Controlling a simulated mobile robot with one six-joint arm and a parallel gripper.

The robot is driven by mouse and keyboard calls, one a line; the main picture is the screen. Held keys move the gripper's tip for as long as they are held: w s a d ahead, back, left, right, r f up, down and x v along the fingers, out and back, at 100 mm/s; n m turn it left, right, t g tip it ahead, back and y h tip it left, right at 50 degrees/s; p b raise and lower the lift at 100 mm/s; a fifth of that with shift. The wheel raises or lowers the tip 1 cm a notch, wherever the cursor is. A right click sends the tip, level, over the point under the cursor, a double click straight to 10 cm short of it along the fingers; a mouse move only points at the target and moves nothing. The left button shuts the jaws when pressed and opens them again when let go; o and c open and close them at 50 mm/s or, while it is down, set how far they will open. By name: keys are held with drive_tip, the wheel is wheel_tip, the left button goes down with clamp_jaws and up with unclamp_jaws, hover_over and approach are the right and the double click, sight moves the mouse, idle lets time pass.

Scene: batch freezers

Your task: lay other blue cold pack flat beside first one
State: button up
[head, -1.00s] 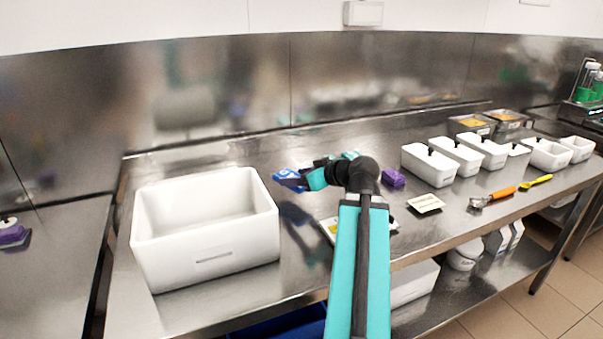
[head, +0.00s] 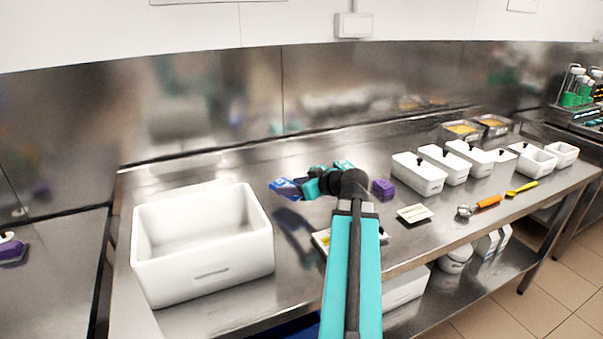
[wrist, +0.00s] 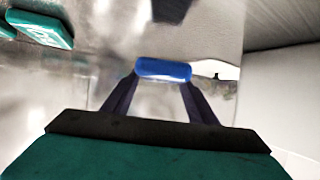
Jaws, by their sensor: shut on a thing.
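My gripper (head: 299,188) is shut on a blue cold pack (head: 284,188) and holds it above the steel table, to the right of the large white bin (head: 203,275). In the wrist view the held blue pack (wrist: 163,70) sits between the two dark fingertips, seen edge-on.
A green pack (wrist: 40,28) lies at the upper left of the wrist view. The table behind the bin is clear.

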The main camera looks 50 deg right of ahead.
drive_tip(key=w+d, duration=0.2)
drive_tip(key=d, duration=0.1)
drive_tip(key=w+d+p, duration=0.1)
drive_tip(key=w+d, duration=0.1)
drive_tip(key=d, duration=0.2)
drive_tip(key=w+d+f, duration=0.1)
drive_tip(key=w+d, duration=0.2)
drive_tip(key=d, duration=0.1)
drive_tip(key=shift+d+f, duration=0.1)
drive_tip(key=shift+d, duration=0.05)
idle(0.4)
drive_tip(key=shift+f+p, duration=0.6)
drive_tip(key=shift+f, duration=1.15)
drive_tip(key=shift+f, duration=0.15)
drive_tip(key=o, duration=1.2)
drive_tip(key=b+v, duration=0.1)
drive_tip(key=v, duration=1.1)
drive_tip(key=shift+s, duration=0.1)
